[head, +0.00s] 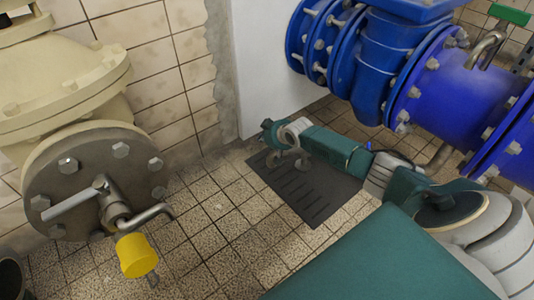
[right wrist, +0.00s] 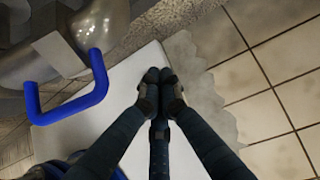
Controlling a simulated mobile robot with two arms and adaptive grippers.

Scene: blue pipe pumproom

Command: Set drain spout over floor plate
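A bent metal spout (head: 151,216) projects from the grey flange of the cream valve at left in the head view, beside a flat silver lever (head: 75,203). A yellow cylinder (head: 137,256) sits just below it. The dark slotted floor plate (head: 312,196) lies on the tiles at centre, well to the right of the spout. My right gripper (head: 283,158) appears above the far left part of the plate and hides some of it. In the right wrist view, its dark fingers (right wrist: 158,86) meet at the tips with nothing between them. My left gripper is out of view.
Large blue flanged pipes (head: 430,85) fill the upper right, near my right arm. A white block (head: 275,70) stands behind the plate. A blue bent bar (right wrist: 97,88) shows in the right wrist view. Tiled floor (head: 220,220) between spout and plate is clear.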

